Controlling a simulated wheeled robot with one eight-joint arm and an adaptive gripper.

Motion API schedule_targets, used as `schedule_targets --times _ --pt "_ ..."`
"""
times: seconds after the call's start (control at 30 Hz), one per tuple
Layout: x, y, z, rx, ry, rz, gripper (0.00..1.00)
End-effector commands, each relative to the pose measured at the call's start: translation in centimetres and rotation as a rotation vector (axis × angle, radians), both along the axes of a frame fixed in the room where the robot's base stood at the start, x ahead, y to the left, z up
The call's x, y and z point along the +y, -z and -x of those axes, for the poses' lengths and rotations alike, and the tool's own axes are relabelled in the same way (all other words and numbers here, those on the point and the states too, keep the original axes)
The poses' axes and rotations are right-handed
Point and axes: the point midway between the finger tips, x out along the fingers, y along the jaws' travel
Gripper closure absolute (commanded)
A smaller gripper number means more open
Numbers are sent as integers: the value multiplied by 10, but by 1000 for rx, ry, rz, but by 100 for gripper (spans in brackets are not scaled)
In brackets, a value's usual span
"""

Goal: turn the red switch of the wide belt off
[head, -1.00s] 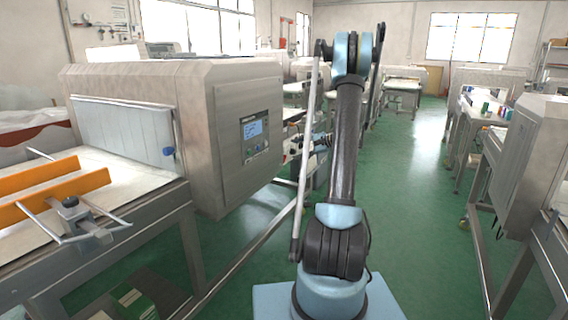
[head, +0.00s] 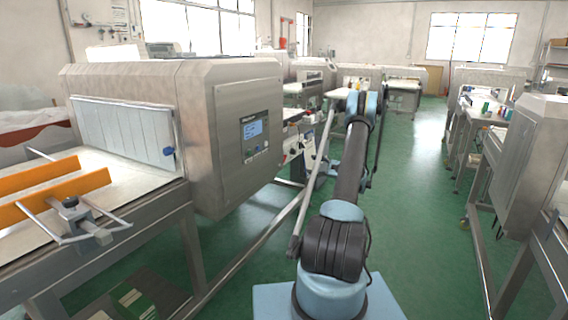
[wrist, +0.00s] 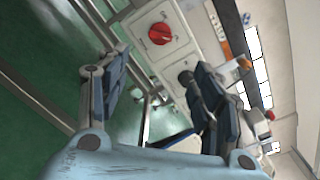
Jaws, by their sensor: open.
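The red switch (wrist: 160,33) is a round red knob on a light grey box (wrist: 165,50), near the top of the wrist view. Its setting cannot be read. My gripper (wrist: 157,68) is open, its two dark fingers spread with nothing between them. The knob lies beyond the fingertips, between them in the picture and apart from them. In the head view my gripper is mostly hidden behind my arm, and I cannot make out the knob clearly there.
A large steel metal detector (head: 225,130) with a blue screen stands at left, over a white belt (head: 130,180) with orange guides (head: 50,175). Another steel machine (head: 525,165) is at right. Green floor (head: 415,190) is open between them.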

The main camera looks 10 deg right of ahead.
Motion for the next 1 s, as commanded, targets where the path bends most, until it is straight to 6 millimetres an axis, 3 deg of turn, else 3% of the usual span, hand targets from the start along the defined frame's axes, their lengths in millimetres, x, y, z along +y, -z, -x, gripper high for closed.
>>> schedule_targets --times 0.7,1.0 --pt "99 0 -70 0 -3 2 40" --pt "129 -1 -93 -1 -1 2 40"
